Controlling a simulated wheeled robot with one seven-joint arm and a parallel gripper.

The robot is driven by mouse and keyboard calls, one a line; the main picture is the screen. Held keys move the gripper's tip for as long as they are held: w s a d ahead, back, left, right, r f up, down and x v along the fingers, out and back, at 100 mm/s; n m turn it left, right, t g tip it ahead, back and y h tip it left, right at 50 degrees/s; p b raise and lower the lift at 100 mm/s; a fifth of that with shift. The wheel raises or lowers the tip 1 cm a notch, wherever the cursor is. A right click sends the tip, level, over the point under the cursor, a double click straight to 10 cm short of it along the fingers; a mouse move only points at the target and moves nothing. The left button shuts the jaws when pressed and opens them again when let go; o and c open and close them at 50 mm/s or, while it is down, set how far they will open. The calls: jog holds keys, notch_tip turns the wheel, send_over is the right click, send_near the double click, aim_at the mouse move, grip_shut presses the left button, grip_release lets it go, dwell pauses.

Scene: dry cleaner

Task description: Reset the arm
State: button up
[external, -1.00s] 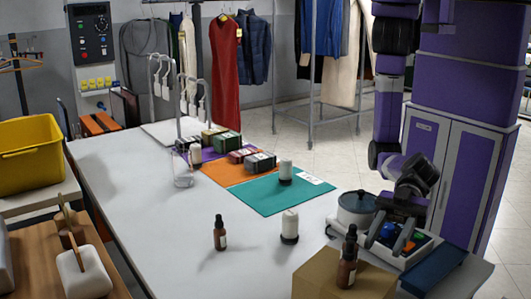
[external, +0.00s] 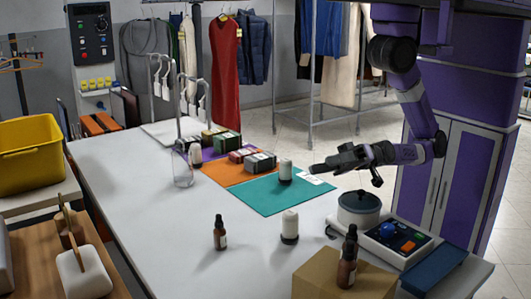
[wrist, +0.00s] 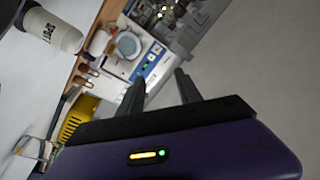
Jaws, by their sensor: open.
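My gripper (external: 328,167) is raised above the right side of the white table and points left, beside the teal mat (external: 270,194). In the wrist view my gripper (wrist: 158,90) has its two dark fingers apart with nothing between them. My purple arm bends down from the upper right to it. A white bottle with a dark base (external: 286,171) stands on the teal mat, left of the gripper.
A grey pot (external: 358,208) and a tray with coloured items (external: 397,240) stand at the table's right edge, below my arm. Dropper bottles, a white bottle (external: 290,226) and a cardboard box (external: 342,277) are at the front. The table's left middle is clear.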

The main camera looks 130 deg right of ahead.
jog(key=s+d+f+n+g, duration=0.2)
jog(key=s+d+f+n, duration=0.1)
jog(key=s, duration=0.8)
jog(key=s+d+f+n+g+h+p, duration=0.1)
jog(key=s+d+f+n+g, duration=0.2)
jog(key=s+d+f, duration=0.3)
jog(key=s+d+n, duration=0.1)
jog(key=s, duration=0.4)
jog(key=shift+s+d+p, duration=0.2)
jog(key=shift+d+p, duration=0.1)
jog(key=shift+d, duration=0.05)
